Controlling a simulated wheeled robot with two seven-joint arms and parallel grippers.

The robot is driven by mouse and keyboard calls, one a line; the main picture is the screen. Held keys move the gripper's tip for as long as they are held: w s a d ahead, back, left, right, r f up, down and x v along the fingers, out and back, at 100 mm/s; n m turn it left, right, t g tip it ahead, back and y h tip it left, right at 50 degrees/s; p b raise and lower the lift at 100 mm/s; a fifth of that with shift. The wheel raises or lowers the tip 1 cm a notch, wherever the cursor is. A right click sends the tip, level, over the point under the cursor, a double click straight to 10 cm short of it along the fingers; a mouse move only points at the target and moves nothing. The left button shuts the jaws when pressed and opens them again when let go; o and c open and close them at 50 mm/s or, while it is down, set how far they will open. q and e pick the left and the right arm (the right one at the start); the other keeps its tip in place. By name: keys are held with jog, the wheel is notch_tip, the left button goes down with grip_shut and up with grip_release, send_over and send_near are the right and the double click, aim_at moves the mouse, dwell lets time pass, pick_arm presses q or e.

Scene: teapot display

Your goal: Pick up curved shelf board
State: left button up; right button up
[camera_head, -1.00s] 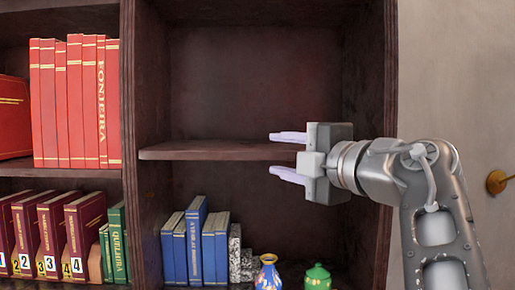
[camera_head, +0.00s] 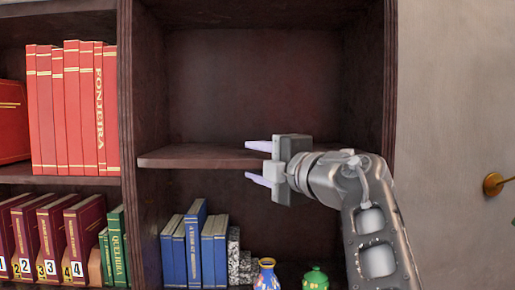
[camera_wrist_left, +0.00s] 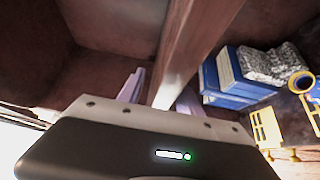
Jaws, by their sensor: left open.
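My left gripper (camera_head: 255,162) is at the right part of the board's front edge, with one pale finger above the board and one below. It is open. In the left wrist view the board (camera_wrist_left: 190,50) runs between the two fingers (camera_wrist_left: 160,90); I cannot tell whether either finger touches it. The gripper hides the board's right part in the head view. My right gripper is not in view.
Blue books (camera_head: 194,245) stand under the board, beside a multicoloured vase (camera_head: 267,276) and a green lidded pot (camera_head: 315,279). Red books (camera_head: 75,108) fill the bay to the left. The space above the board is empty. A brass knob (camera_head: 493,184) is at the right.

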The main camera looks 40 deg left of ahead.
pick_arm(q)
jog(key=shift+c, duration=0.4)
grip_shut()
dwell(0.4)
dwell(1.0)
jog(key=shift+r, duration=0.1)
